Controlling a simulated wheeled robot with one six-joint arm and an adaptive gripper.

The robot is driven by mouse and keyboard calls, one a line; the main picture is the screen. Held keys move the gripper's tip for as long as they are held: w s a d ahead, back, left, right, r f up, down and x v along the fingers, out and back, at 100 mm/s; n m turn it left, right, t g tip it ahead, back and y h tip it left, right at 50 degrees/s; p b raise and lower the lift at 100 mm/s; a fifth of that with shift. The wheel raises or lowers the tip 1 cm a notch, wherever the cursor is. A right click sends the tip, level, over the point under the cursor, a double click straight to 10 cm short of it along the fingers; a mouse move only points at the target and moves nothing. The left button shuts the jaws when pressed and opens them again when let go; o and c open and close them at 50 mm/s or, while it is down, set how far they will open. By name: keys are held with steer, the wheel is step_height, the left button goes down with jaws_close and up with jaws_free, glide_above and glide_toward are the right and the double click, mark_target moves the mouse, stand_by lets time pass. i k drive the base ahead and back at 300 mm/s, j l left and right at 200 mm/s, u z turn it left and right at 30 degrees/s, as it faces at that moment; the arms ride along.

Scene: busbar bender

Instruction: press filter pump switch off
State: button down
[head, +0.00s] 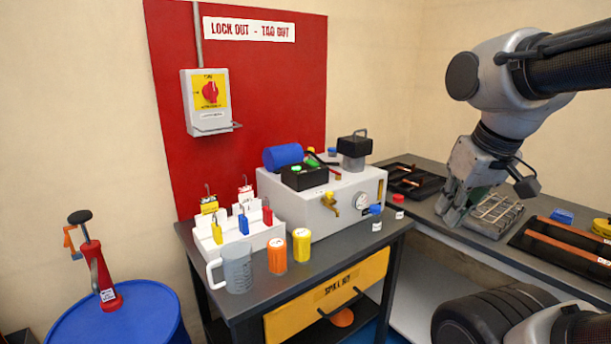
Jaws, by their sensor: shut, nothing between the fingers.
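A black box (304,179) with small green parts on its top sits on the light grey tank unit (345,193), in the middle of the head view. It may carry the filter pump switch, but no label is readable and I cannot tell the switch's position. My gripper (452,214) is shut and empty, pointing down at the right. It is well to the right of the black box, in front of a wire basket (494,214) on the side bench. My gripper touches nothing that I can make out.
A blue cylinder (283,156) and a black-topped jar (354,152) flank the black box. A brass tap (330,203) and gauge (361,200) are on the tank's front. Padlocks, a grey mug (237,268) and orange and yellow containers stand before it. A red-knobbed isolator (208,98) hangs behind.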

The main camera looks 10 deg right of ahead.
mark_target(312, 163)
steer(key=i+l+u, duration=0.3)
steer(key=i+l, duration=0.15)
steer(key=l, duration=0.2)
steer(key=i+l+u, duration=0.15)
steer(key=l, duration=0.2)
steer(key=i+l+u, duration=0.2)
steer(key=l, duration=0.2)
steer(key=i+l+u, duration=0.15)
steer(key=l, duration=0.25)
steer(key=i, duration=0.05)
